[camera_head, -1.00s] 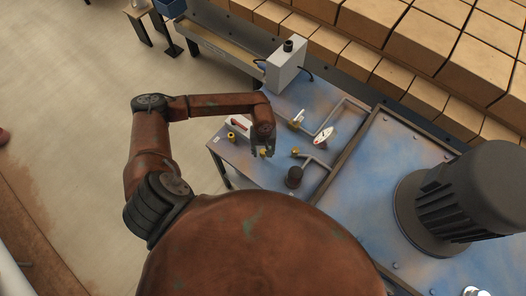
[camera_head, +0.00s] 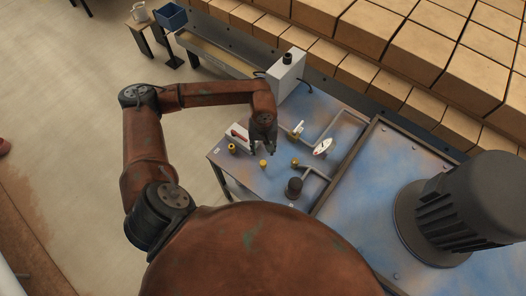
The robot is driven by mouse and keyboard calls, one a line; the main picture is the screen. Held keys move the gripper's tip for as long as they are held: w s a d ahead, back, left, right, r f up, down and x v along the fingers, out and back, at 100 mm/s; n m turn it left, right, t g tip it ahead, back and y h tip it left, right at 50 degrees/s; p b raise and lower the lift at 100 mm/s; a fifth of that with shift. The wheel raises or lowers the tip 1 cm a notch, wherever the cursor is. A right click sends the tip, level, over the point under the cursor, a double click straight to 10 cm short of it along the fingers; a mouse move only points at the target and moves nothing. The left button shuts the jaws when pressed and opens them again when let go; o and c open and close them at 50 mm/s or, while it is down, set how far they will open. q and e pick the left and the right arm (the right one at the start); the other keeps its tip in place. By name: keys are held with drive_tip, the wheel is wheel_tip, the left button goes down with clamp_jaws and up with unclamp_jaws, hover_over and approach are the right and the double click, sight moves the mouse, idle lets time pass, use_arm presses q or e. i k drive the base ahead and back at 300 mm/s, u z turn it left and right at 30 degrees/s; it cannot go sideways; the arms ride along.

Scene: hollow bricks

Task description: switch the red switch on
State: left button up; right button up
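The red switch (camera_head: 235,135) shows as a small red part on a white box at the left end of the blue-grey metal table (camera_head: 221,154). My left gripper (camera_head: 262,151) points down over the table, just right of the white box and partly in front of it. Its two dark fingers are apart with nothing seen between them. A small yellow knob (camera_head: 263,164) stands just below the fingertips in the picture. The exact position of the switch is too small to tell. My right gripper is not in view.
A white gauge (camera_head: 323,147), pipes and a dark round knob (camera_head: 294,187) stand to the right. A grey box (camera_head: 287,75) is behind. A large dark motor (camera_head: 470,205) fills the right. Floor at left is clear.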

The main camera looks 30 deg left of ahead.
sight(233, 133)
drive_tip(key=u, duration=1.4)
